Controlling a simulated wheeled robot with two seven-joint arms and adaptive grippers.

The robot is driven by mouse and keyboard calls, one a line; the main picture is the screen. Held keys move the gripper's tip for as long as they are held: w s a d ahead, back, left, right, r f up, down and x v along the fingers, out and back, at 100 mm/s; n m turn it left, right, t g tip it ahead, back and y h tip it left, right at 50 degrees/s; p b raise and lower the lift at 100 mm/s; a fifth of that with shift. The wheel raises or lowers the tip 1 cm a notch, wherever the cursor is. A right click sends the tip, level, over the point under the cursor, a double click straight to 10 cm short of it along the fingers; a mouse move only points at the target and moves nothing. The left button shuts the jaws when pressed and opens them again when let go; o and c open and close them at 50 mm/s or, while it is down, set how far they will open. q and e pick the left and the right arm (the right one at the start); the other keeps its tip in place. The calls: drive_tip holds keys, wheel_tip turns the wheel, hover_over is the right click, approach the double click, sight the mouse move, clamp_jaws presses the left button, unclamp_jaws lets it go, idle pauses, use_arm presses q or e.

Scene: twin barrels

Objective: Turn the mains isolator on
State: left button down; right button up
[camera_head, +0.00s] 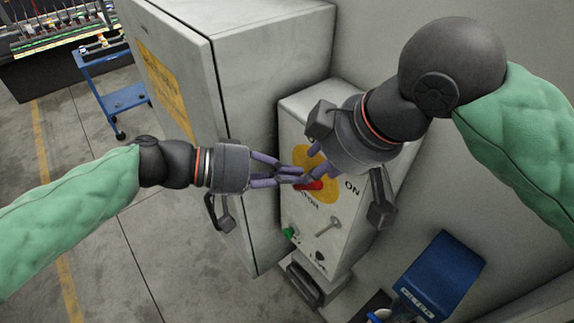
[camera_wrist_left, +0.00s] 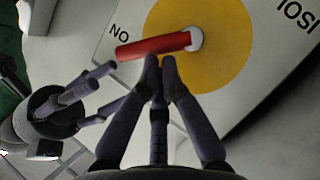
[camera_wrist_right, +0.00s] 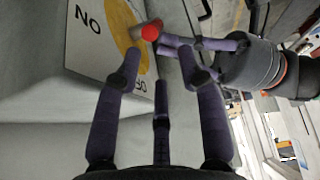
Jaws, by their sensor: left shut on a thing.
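The isolator is a pale box (camera_head: 345,235) with a yellow disc (camera_wrist_left: 225,70) and a red handle (camera_head: 313,185) on a pale hub. In the left wrist view the handle (camera_wrist_left: 150,46) points from the hub towards the ON lettering (camera_wrist_left: 119,33). My left gripper (camera_head: 298,175) is shut on the handle; its fingertips (camera_wrist_left: 160,62) are close together at the handle's edge. My right gripper (camera_head: 309,164) is close beside it. In the right wrist view its fingers (camera_wrist_right: 158,62) are apart, with the handle's red end (camera_wrist_right: 152,31) just beyond them. The fingers partly hide the handle in the head view.
A tall grey cabinet (camera_head: 235,75) stands left of the isolator. A green button (camera_head: 290,232) and a small grey lever (camera_head: 328,227) are lower on its face. A blue trolley (camera_head: 122,97) stands on open floor behind.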

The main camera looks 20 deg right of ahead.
drive_tip(key=shift+s+d+r, duration=0.15)
drive_tip(key=shift+s+r, duration=0.55)
drive_tip(key=shift+r, duration=0.05)
drive_tip(key=shift+c, duration=1.4)
drive_tip(key=c, duration=0.5)
use_arm(q)
drive_tip(key=s+v, duration=0.1)
drive_tip(key=v, duration=0.7)
drive_tip(key=shift+w+a+r, duration=0.2)
drive_tip(key=shift+a+r, duration=0.05)
drive_tip(key=shift+r, duration=0.2)
use_arm(e)
drive_tip(key=shift+r, duration=0.15)
clamp_jaws()
